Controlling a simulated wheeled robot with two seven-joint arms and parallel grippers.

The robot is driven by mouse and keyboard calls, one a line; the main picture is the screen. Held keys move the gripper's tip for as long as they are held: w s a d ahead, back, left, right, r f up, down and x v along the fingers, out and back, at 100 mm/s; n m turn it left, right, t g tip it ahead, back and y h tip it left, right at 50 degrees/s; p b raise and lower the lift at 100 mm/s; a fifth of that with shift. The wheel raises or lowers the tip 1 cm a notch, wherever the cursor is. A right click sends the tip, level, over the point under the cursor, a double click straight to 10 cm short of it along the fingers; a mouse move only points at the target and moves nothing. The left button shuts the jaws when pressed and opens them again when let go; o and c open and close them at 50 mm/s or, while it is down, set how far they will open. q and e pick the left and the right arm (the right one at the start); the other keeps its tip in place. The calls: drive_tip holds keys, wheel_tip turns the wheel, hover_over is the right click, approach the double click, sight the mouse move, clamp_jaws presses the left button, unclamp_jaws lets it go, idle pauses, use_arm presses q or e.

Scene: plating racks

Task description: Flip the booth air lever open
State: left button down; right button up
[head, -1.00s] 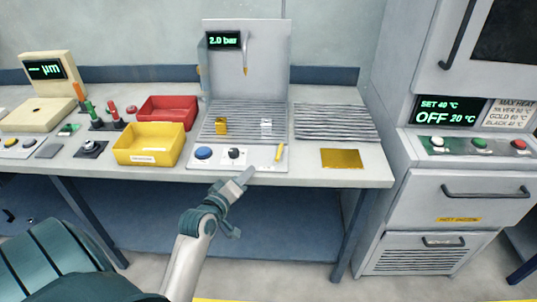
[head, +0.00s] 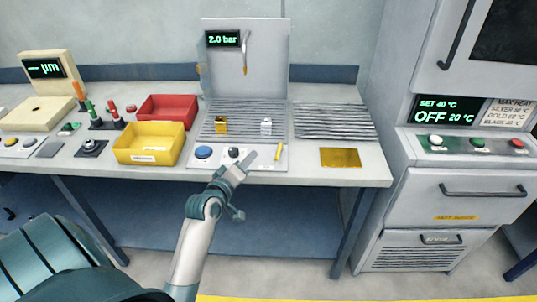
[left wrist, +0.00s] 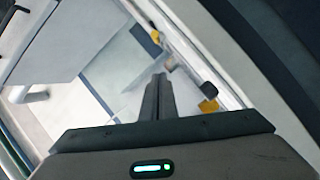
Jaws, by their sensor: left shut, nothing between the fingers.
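The booth (head: 245,70) is a grey panelled bay on the bench with a "2.0 bar" display. On its front control strip are a blue button, a black knob and a small yellow lever (head: 279,151), standing roughly upright and tilted slightly. My left gripper (head: 248,158) is shut and empty. In the head view its tips overlap the strip between the knob and the lever, left of the lever and apart from it. The left wrist view shows the closed fingers (left wrist: 157,95) and small yellow parts beyond; I cannot tell which is the lever. My right gripper is not in view.
A yellow bin (head: 150,145) and a red bin (head: 167,108) stand left of the booth. A gold block (head: 221,125) and a silvery block (head: 266,127) stand on the booth's slatted floor. A slatted rack (head: 335,122) and gold plate (head: 341,157) lie right. An oven (head: 450,190) stands farther right.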

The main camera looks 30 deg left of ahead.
use_arm(q)
drive_tip(key=p, duration=0.1)
hover_over(268, 164)
drive_tip(key=s+a, duration=0.1)
drive_tip(key=a, duration=0.2)
drive_tip(key=shift+s+d+f, duration=0.1)
drive_tip(key=shift+s+f, duration=0.1)
drive_tip(key=shift+f, duration=0.1)
drive_tip(key=shift+w+d+f+p, duration=0.45)
drive_tip(key=shift+d+f+p, duration=0.25)
drive_tip(key=shift+d, duration=0.1)
drive_tip(key=shift+w+d+f, duration=0.15)
drive_tip(key=shift+d+f, duration=0.3)
drive_tip(key=shift+d, duration=0.25)
drive_tip(key=shift+f, duration=0.15)
